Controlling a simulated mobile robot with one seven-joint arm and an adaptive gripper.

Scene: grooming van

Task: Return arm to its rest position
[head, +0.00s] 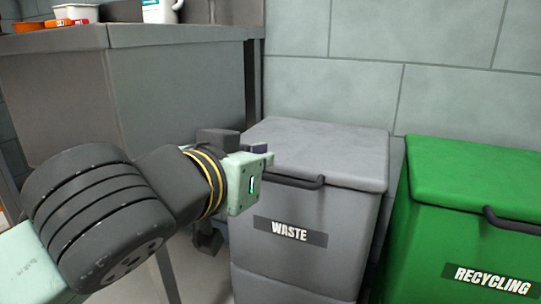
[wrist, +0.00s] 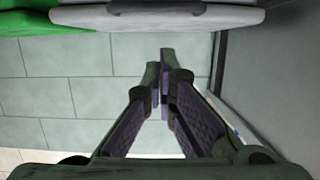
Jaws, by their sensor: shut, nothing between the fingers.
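My arm reaches in from the left of the head view, and my gripper (head: 262,150) is partly hidden behind its own wrist, close to the left side of the grey waste bin's lid. In the wrist view my gripper (wrist: 160,95) shows its two fingers drawn together at the tips, shut and with nothing held. I cannot tell from the head view whether the gripper touches the bin.
The grey waste bin (head: 320,160) has a closed lid and a dark handle. A closed green recycling bin (head: 470,175) stands to its right. A grey counter (head: 180,90) stands behind my arm, with a white container (head: 160,11) and an orange tray (head: 28,27) on top.

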